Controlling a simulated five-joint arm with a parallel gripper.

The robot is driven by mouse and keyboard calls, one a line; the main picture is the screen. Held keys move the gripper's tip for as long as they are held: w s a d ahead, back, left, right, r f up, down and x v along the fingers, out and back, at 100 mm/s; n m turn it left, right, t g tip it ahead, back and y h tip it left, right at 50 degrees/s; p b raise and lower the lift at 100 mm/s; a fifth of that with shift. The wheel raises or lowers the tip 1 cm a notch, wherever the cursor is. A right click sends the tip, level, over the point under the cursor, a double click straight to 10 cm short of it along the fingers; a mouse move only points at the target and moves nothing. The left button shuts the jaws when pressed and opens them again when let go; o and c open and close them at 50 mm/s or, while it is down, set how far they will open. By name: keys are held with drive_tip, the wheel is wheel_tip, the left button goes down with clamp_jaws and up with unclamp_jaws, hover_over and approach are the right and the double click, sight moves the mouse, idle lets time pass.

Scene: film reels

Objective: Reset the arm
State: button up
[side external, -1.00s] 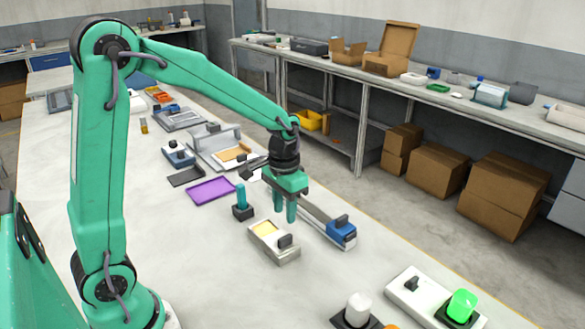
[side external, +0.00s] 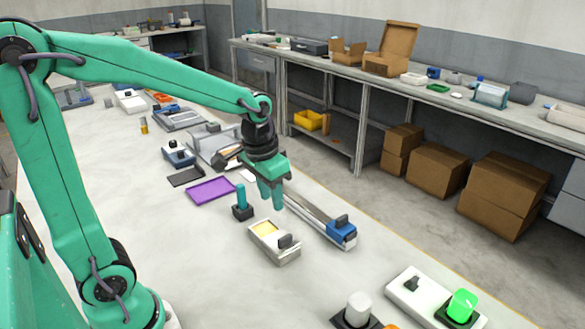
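My gripper (side external: 271,196) hangs pointing down above the white table (side external: 150,225), near the middle of the picture. Its two green fingers look close together, and I cannot tell whether there is a gap between them. I see nothing held in it. A teal cylinder on a black base (side external: 242,201) stands just left of the fingers. A long rail with a blue end block (side external: 341,232) lies to their right and partly behind them. A small grey box with a yellow top (side external: 272,242) lies in front of and below the fingers.
A purple tray (side external: 210,190) lies left of the teal cylinder. A white box with a green dome lamp (side external: 462,306) and a white knob (side external: 358,308) stand at the front right. Other devices line the table's far part. The table's left front is clear.

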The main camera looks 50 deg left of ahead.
drive_tip(key=s+d+r+t, duration=0.1)
drive_tip(key=s+r+t, duration=0.2)
drive_tip(key=s, duration=0.8)
drive_tip(key=shift+s+d+r+t, duration=0.25)
drive_tip(key=shift+r+t, duration=0.15)
drive_tip(key=shift+r, duration=1)
